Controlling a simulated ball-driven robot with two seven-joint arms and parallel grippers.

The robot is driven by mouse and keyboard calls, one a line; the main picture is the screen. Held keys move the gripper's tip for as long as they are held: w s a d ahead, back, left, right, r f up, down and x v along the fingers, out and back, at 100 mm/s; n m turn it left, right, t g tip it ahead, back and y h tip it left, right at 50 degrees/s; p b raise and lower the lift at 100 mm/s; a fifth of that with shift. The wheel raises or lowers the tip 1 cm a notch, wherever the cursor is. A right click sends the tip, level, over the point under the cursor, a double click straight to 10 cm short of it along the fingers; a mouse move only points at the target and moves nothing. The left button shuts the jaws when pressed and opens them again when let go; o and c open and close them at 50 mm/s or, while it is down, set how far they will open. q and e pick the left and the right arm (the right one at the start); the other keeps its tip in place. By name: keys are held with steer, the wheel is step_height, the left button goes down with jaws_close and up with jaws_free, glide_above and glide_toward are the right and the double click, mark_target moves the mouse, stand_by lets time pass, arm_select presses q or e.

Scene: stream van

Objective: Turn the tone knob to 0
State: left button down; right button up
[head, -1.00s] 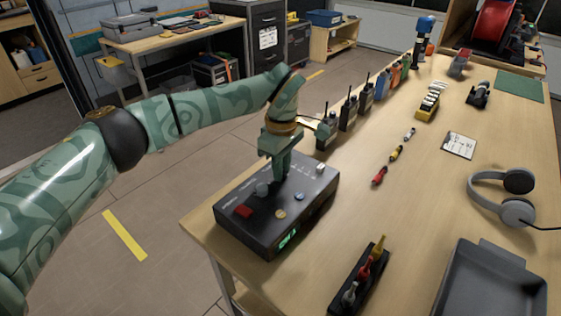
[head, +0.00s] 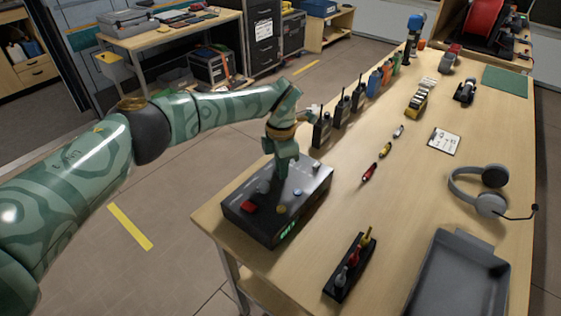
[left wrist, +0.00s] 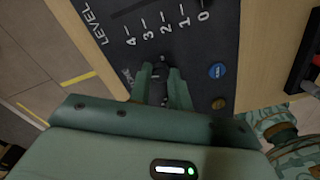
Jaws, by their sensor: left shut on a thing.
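The black control box (head: 240,217) sits at the near left corner of the workbench, with a red button (head: 249,206), a yellow button (head: 282,209), a blue button (head: 298,193) and a lit green display (head: 288,228). My left gripper (head: 270,197) reaches down onto its top, tilted. In the left wrist view, the fingers (left wrist: 163,82) are shut on a dark knob (left wrist: 160,68). A printed scale from 4 to 0 (left wrist: 168,32) and the word LEVEL are beyond it. My right gripper is not in view.
Several radios (head: 341,110) stand along the bench edge behind the box. A black holder with coloured plugs (head: 349,268), a grey tray (head: 457,280) and a headset (head: 490,205) lie to the right.

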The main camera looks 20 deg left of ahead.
arm_select(q)
steer(key=shift+w+r+n+p, duration=0.15)
steer(key=shift+n+p, duration=0.35)
steer(key=shift+n, duration=0.8)
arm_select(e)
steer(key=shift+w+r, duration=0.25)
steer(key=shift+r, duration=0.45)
arm_select(q)
steer(key=c, duration=1.3)
jaws_free()
step_height(320, 180, up, 16)
steer(key=p, duration=0.3)
steer(key=shift+p, duration=0.3)
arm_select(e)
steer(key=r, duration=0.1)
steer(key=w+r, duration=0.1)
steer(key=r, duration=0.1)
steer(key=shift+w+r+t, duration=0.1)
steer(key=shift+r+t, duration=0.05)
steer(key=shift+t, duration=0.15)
